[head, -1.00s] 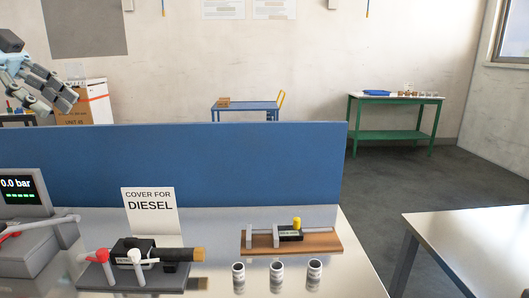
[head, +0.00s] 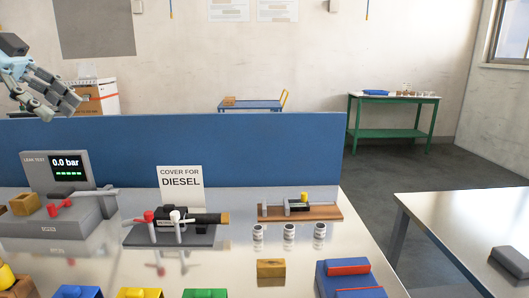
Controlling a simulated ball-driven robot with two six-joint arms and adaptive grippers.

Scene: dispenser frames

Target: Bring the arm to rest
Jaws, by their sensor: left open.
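My left gripper (head: 62,101) is at the upper left of the head view, raised in the air in front of the far wall and above the top edge of the blue partition. Its fingers are apart and nothing is between them. It is well clear of the bench and the things on it. My right gripper is not in view.
A blue partition (head: 250,150) runs along the back of the metal bench (head: 120,258). On the bench are a leak tester (head: 42,195), a sign reading "COVER FOR DIESEL" (head: 181,180), a valve fixture (head: 170,240), small cylinders (head: 289,231) and coloured blocks (head: 205,293). Another table (head: 450,215) stands right.

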